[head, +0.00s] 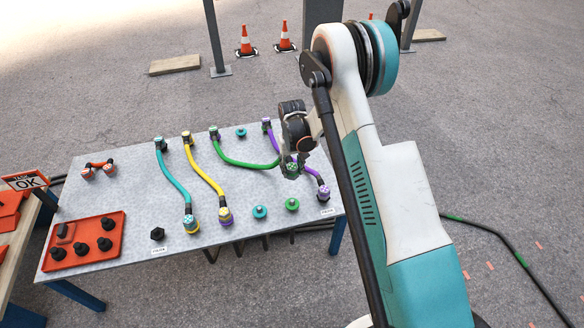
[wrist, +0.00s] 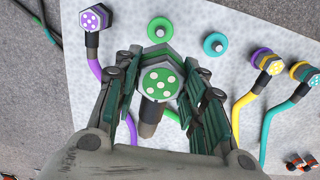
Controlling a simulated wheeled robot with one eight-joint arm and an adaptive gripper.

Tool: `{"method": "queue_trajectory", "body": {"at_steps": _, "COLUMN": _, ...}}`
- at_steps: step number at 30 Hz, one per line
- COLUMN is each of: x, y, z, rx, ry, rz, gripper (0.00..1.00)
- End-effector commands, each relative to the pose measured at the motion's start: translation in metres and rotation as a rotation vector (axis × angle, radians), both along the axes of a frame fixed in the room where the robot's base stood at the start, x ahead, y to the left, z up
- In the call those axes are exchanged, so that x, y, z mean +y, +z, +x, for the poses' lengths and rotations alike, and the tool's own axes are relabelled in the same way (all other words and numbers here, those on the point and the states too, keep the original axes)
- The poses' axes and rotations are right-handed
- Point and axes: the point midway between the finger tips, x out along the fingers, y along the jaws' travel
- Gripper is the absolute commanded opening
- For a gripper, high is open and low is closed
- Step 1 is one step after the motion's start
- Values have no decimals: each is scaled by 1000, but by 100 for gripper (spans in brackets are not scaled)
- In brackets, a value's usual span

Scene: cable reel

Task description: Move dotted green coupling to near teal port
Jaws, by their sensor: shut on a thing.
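The dotted green coupling (wrist: 161,81) has a green face with white dots and a dark neck. My gripper (wrist: 160,88) is shut on it, a finger on each side. In the head view my gripper (head: 290,168) is at the right part of the table and partly hides the coupling. The green cable (head: 245,163) runs from a far-edge fitting to my gripper. A round teal port (head: 260,212) is on the near side, left of the green port (head: 292,204); in the wrist view the teal port (wrist: 215,43) is right of the green port (wrist: 160,31). Another teal port (head: 241,132) is at the far edge.
The purple coupling (head: 323,192) and its cable lie right of my gripper. The yellow coupling (head: 225,215) and teal coupling (head: 191,223) stand left of the near teal port. An orange tray (head: 118,237) with black parts is at the left. The table between yellow and green cables is clear.

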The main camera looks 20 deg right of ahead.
Motion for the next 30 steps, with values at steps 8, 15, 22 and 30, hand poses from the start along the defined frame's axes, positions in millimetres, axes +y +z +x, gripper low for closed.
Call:
{"method": "queue_trajectory", "body": {"at_steps": 8, "x": 0, "y": -23, "z": 0, "rx": 0, "ry": 0, "rz": 0, "gripper": 9}}
{"method": "queue_trajectory", "body": {"at_steps": 15, "x": 0, "y": -40, "z": 0, "rx": 0, "ry": 0, "rz": 0, "gripper": 9}}
{"method": "queue_trajectory", "body": {"at_steps": 22, "x": 0, "y": -56, "z": 0, "rx": 0, "ry": 0, "rz": 0, "gripper": 9}}
{"method": "queue_trajectory", "body": {"at_steps": 30, "x": 0, "y": -57, "z": 0, "rx": 0, "ry": 0, "rz": 0, "gripper": 9}}
